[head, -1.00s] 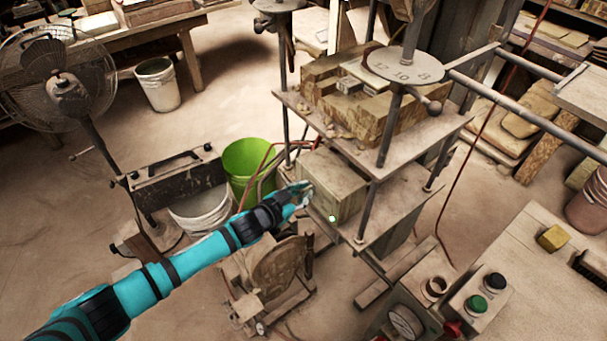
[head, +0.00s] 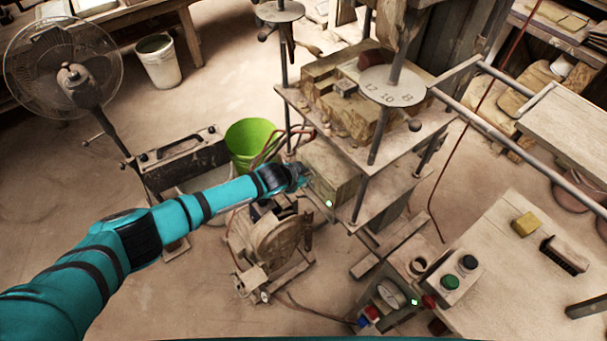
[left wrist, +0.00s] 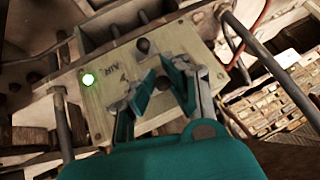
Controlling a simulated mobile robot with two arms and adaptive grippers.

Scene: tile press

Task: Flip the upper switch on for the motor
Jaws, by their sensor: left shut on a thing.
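A pale switch plate (left wrist: 120,68) marked AIR fills the middle of the left wrist view. It carries a lit green lamp (left wrist: 88,79), a free dark knob (left wrist: 143,45) and another dark switch knob (left wrist: 163,84) between my fingers. My left gripper (left wrist: 158,92) is shut on that second knob, whose base is partly hidden by the fingers. I cannot tell which knob is the upper switch. In the head view my left gripper (head: 302,176) is at the side of the box (head: 331,168) on the press's lower shelf, and the green lamp (head: 329,203) shows there too.
The press's posts and upper shelf (head: 418,135) stand close behind the gripper. A wooden wheel machine (head: 268,240) is just below my arm. A green bucket (head: 250,140) and a fan (head: 65,75) stand to the left. A bench with buttons (head: 450,282) is at lower right.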

